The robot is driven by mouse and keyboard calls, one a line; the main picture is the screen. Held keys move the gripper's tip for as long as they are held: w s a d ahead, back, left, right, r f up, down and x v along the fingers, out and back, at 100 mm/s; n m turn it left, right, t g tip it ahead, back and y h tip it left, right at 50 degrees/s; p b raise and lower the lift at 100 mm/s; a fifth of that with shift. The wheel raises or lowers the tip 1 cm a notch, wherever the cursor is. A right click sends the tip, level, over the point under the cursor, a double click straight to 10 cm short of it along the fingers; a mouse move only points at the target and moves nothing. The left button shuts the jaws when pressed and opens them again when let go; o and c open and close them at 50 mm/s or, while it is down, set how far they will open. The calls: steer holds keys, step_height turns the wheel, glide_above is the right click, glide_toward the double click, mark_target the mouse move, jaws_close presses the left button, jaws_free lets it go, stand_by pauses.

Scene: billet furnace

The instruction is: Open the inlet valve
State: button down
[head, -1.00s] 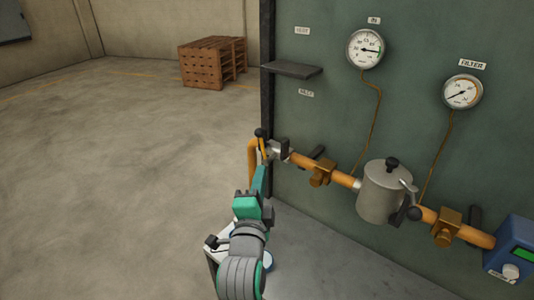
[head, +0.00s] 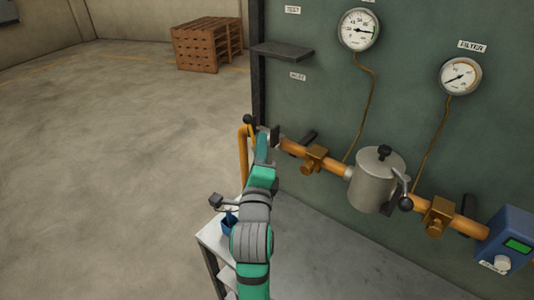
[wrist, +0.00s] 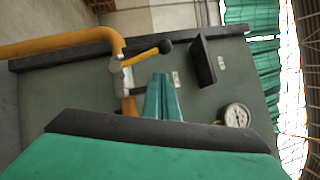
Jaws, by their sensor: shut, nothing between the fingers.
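The inlet valve sits at the left end of the orange pipe run, by the panel's left edge. Its yellow lever (head: 252,130) ends in a black knob (head: 248,118). In the wrist view the lever (wrist: 140,57) slants away from the grey valve body (wrist: 118,76) toward the knob (wrist: 166,46). My gripper (head: 263,140) is at the valve and hides part of its body in the head view. In the wrist view my gripper (wrist: 163,82) has its teal fingers together and empty, just beside the lever. I cannot tell whether they touch it.
A grey filter pot (head: 376,180) with a black-knobbed handle and a blue box (head: 509,236) stand along the pipe to the right. A dark shelf (head: 283,52) juts from the panel above. A small cart (head: 212,238) stands beside my arm.

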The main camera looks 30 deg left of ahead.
mark_target(252, 134)
steer(key=a, duration=0.2)
steer(key=w+a+r, duration=0.1)
steer(key=shift+a, duration=0.1)
steer(key=shift+s+a+r, duration=0.1)
steer(key=shift+a+r, duration=0.05)
steer(key=shift+a, duration=0.2)
steer(key=shift+d, duration=0.25)
steer(key=shift+a, duration=0.1)
